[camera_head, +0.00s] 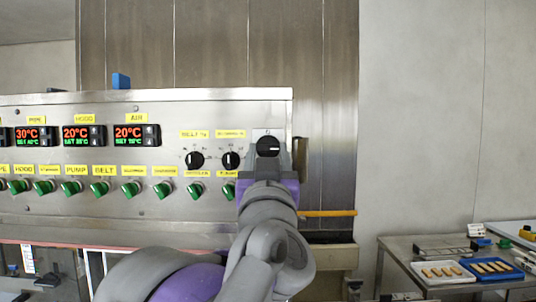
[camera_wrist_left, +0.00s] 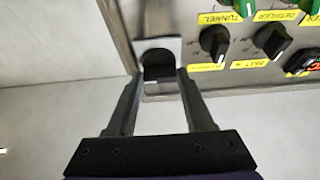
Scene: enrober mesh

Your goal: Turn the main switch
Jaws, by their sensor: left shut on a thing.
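The main switch (camera_head: 268,143) is a round black knob on a pale plate at the right end of the steel control panel (camera_head: 215,111). A light line runs roughly level across it in the head view. In the wrist view the switch (camera_wrist_left: 158,66) sits between the fingertips of my left gripper (camera_wrist_left: 160,77), which is shut on it. My right gripper is not in view.
Red and green displays (camera_head: 82,135) are farther left. A yellow bar (camera_head: 328,213) sticks out right of my wrist. A table with trays (camera_head: 440,272) stands lower right.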

